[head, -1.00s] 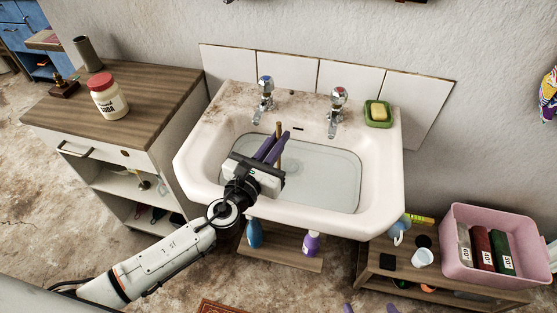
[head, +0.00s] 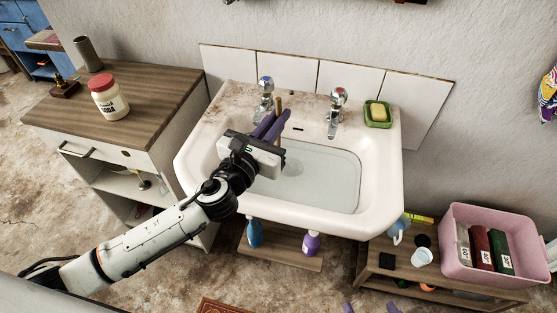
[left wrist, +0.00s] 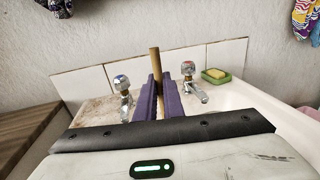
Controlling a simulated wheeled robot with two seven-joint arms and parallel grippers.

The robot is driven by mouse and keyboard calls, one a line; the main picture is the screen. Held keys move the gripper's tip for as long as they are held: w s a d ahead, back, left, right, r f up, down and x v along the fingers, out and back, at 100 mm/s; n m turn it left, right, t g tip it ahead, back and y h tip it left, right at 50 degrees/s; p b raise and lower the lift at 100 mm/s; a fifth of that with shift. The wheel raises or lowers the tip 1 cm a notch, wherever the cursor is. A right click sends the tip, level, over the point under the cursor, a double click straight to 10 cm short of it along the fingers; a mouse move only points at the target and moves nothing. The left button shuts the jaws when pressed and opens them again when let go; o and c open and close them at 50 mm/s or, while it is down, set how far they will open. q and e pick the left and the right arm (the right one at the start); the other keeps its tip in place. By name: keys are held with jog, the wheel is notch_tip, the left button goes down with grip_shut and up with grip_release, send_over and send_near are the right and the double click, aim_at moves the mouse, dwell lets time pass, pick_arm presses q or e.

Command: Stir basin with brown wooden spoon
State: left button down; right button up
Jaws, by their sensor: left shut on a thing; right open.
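The white basin (head: 385,185) stands against the wall with clear, shallow-looking water (head: 325,175) in it. In the left wrist view the handle (left wrist: 155,64) rises between the fingers (left wrist: 159,98). The spoon's lower end is hidden behind the gripper, so I cannot tell whether it touches the water. My right gripper (head: 370,308) shows only two separated fingertips at the bottom edge, open.
Two taps, one blue-topped (head: 265,98) and one red-topped (head: 337,108), stand at the basin's back rim. A green soap dish (head: 377,122) sits at the back right corner. A wooden-topped cabinet (head: 150,90) adjoins on the left; a pink crate (head: 455,235) is at lower right.

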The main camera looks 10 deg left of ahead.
aim_at(278, 98)
pick_arm(q)
jog(key=shift+r, duration=3.5)
